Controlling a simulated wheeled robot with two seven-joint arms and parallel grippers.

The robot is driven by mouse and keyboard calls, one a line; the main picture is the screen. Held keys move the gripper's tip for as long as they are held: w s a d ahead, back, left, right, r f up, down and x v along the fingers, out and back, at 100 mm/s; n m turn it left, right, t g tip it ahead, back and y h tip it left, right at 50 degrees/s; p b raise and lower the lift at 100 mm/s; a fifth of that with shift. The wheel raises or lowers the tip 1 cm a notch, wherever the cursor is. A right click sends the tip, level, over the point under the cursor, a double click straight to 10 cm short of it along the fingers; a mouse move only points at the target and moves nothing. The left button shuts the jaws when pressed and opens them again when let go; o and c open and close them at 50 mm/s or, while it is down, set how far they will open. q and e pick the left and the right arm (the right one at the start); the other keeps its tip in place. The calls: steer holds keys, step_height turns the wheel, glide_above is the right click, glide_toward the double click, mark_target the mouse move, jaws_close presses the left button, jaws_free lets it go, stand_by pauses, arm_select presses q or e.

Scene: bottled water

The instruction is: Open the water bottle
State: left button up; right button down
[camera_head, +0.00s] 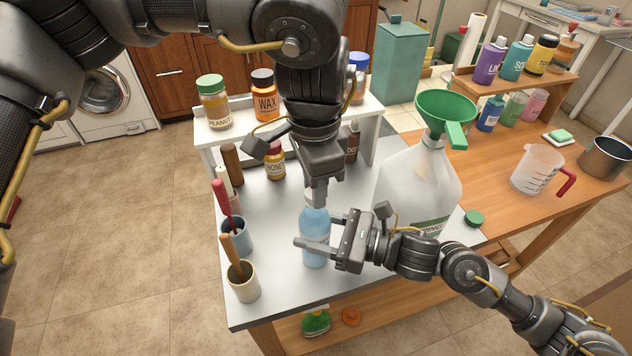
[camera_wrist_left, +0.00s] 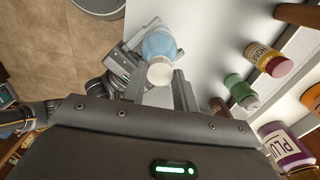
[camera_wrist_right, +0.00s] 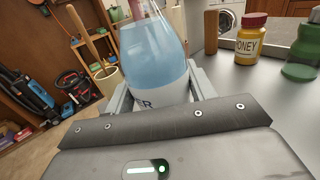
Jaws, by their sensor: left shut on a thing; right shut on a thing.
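The water bottle (camera_head: 314,220) is pale blue and stands upright on the grey tabletop. It also shows in the left wrist view (camera_wrist_left: 157,42) and the right wrist view (camera_wrist_right: 150,48). My right gripper (camera_head: 320,232) is shut on its body from the right, one finger on each side. My left gripper (camera_head: 318,193) points down from above and is shut at the bottle's top. In the left wrist view the white cap (camera_wrist_left: 161,74) lies between its fingers. In the head view the left gripper mostly hides the cap.
A large jug (camera_head: 405,190) with a green funnel (camera_head: 446,104) stands close on the right. Two cups with handled tools, the blue cup (camera_head: 237,238) and the cream cup (camera_head: 244,284), stand on the left. A honey jar (camera_head: 275,163) and white shelf (camera_head: 210,145) are behind.

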arm_select(q)
steer(key=shift+r, duration=0.15)
arm_select(e)
steer(key=shift+f, duration=0.1)
arm_select(q)
steer(key=shift+r, duration=0.95)
steer(key=shift+r, duration=0.1)
steer(key=shift+r, duration=1.9)
arm_select(e)
steer(key=shift+c, duration=2.2)
jaws_free()
arm_select(q)
step_height(320, 180, down, 4)
steer(key=b, duration=0.3)
steer(key=shift+r, duration=0.25)
arm_select(e)
steer(key=v, duration=1)
steer(key=shift+s+d, duration=0.1)
steer(key=shift+d, duration=0.3)
arm_select(q)
steer(key=shift+f+b, duration=0.1)
steer(key=shift+b, duration=0.25)
arm_select(e)
steer(key=shift+s+d, duration=0.2)
steer(key=shift+d, duration=0.4)
